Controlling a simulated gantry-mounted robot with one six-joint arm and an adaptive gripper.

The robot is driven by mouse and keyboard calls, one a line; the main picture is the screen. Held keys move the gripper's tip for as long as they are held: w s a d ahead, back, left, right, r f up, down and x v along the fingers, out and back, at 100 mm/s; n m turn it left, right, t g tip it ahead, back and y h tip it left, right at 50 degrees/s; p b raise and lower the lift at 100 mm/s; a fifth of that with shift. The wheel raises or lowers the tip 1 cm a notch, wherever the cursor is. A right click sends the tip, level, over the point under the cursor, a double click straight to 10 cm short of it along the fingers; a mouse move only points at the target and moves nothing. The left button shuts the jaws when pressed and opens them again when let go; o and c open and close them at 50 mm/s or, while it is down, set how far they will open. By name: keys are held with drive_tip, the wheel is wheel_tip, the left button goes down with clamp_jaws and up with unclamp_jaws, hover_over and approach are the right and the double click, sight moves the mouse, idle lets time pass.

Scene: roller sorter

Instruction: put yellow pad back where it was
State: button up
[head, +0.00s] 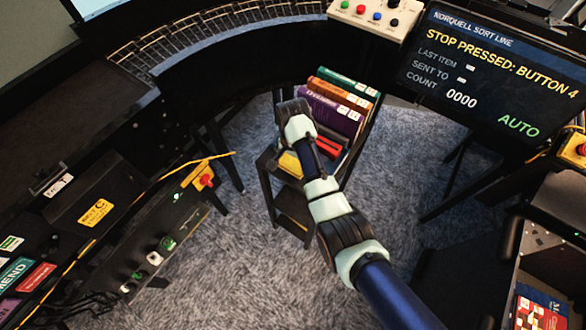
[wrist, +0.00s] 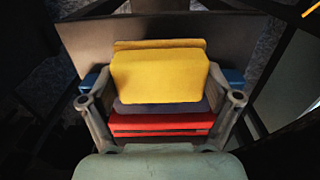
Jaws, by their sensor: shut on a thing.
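The yellow pad (wrist: 160,76) fills the space between the two fingers of my gripper (wrist: 163,80) in the wrist view. The gripper is shut on it. Another yellow edge shows just behind its top. A red item (wrist: 160,124) and a dark layer lie below it in that view. In the head view the yellow pad (head: 290,164) shows partly, low on the small dark cart (head: 267,165), beside a red item (head: 328,147). My wrist hides most of the gripper there. I cannot tell whether the pad touches the surface under it.
Several upright books (head: 335,105), purple, orange and green, stand at the back of the cart. A curved roller conveyor (head: 190,40) is behind it. A control panel (head: 150,250) stands at left, a screen (head: 490,75) at right. Grey carpet lies open around the cart.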

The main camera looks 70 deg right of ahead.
sight(293, 168)
drive_tip(key=shift+f+b, duration=0.4)
drive_tip(key=shift+f, duration=1.7)
drive_tip(key=shift+f, duration=0.15)
drive_tip(key=o, duration=0.9)
drive_tip(key=shift+o, duration=0.2)
wheel_tip(293, 168, up, 12)
drive_tip(key=shift+r+p, duration=0.2)
drive_tip(key=shift+p, duration=0.75)
